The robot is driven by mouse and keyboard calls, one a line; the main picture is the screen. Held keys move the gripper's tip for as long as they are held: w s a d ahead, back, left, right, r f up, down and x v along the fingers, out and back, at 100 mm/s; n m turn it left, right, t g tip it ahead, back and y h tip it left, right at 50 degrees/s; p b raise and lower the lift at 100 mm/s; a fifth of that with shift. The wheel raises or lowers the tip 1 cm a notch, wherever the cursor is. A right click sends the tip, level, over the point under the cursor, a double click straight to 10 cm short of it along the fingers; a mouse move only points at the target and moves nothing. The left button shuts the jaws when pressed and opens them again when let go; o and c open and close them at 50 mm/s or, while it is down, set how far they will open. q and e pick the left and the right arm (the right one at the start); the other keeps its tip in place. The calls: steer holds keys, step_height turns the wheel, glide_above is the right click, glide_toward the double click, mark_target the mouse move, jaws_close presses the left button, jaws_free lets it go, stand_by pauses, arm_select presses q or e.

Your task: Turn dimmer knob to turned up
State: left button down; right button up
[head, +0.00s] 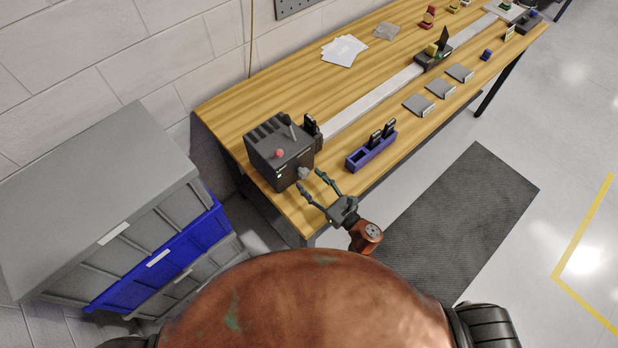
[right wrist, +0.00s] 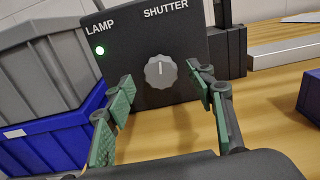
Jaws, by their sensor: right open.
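The dimmer knob (right wrist: 161,72) is a grey scalloped dial with a light pointer line that stands about upright. In the head view the knob (head: 304,173) sticks out of the box (head: 268,170) at the table's near end. My right gripper (right wrist: 165,95) is open, with its green-padded fingers to the left and right of the knob, apart from it. The head view also shows this gripper (head: 309,180) in front of the box. My left gripper is not seen.
The wooden table (head: 235,105) carries a long pale rail (head: 370,100) and a blue holder (head: 365,160) to the right of the box. A red button (head: 279,153) and a lever are on the box top. Grey and blue bins (head: 160,255) stand at left.

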steer(key=shift+w+a, duration=0.4)
steer(key=shift+w, duration=0.15)
steer(key=shift+c, duration=0.6)
steer(key=c, duration=1)
steer(key=shift+c, duration=0.2)
